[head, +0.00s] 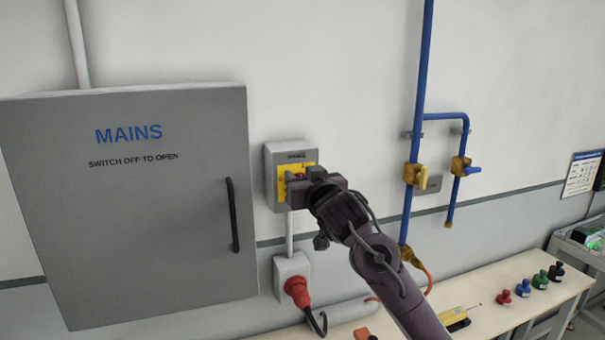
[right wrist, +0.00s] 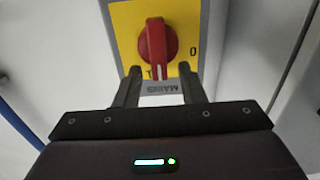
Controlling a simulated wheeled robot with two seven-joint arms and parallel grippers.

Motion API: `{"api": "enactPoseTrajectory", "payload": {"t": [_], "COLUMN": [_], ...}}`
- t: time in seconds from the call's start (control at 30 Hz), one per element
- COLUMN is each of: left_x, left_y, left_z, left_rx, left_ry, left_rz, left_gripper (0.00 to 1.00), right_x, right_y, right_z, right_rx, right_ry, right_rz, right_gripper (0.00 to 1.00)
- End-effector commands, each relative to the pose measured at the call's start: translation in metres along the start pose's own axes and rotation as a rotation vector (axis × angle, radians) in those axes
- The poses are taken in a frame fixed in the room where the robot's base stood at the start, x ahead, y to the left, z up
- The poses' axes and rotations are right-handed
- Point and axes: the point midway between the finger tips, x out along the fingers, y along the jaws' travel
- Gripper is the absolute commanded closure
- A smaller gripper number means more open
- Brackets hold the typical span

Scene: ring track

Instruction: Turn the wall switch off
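The wall switch is a grey box (head: 274,160) with a yellow plate (head: 283,184) and a red knob, mostly hidden behind my right gripper (head: 315,181) in the head view. In the right wrist view the red knob (right wrist: 156,42) sits on the yellow plate (right wrist: 126,20). Its handle points down in that picture, its white line at the "I" mark; the "0" is to the right. My right gripper (right wrist: 160,71) is open, its fingertips on either side of the handle's lower end, with a gap showing on both sides. Whether they touch the plate, I cannot tell. My left gripper is not in view.
A grey cabinet (head: 120,220) marked MAINS stands left of the switch, with a black handle (head: 233,215). Below the switch is a socket with a red plug (head: 297,290). Blue pipes (head: 418,95) with valves are to the right, above a bench (head: 485,290).

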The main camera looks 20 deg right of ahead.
Motion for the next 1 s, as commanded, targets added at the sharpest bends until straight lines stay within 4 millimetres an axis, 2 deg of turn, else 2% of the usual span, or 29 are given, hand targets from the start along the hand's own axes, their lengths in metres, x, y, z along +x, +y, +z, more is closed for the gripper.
{"api": "enactPoseTrajectory", "payload": {"t": [0.2, 0.47, 0.77, 1.0], "left_x": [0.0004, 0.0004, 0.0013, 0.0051], "left_y": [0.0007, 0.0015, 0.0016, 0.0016], "left_z": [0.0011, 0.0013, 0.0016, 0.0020], "left_rx": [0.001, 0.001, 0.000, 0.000], "left_ry": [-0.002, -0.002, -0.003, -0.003], "left_rz": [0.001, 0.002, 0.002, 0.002], "left_gripper": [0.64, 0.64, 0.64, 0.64], "right_x": [0.0002, 0.0001, 0.0005, 0.0009], "right_y": [-0.0002, -0.0003, -0.0009, -0.0034], "right_z": [0.0002, 0.0009, 0.0043, 0.0069], "right_rx": [0.000, 0.000, -0.013, -0.104], "right_ry": [0.001, -0.001, -0.008, -0.012], "right_rz": [0.000, -0.001, 0.000, -0.001], "right_gripper": [0.65, 0.99, 1.00, 1.00]}}
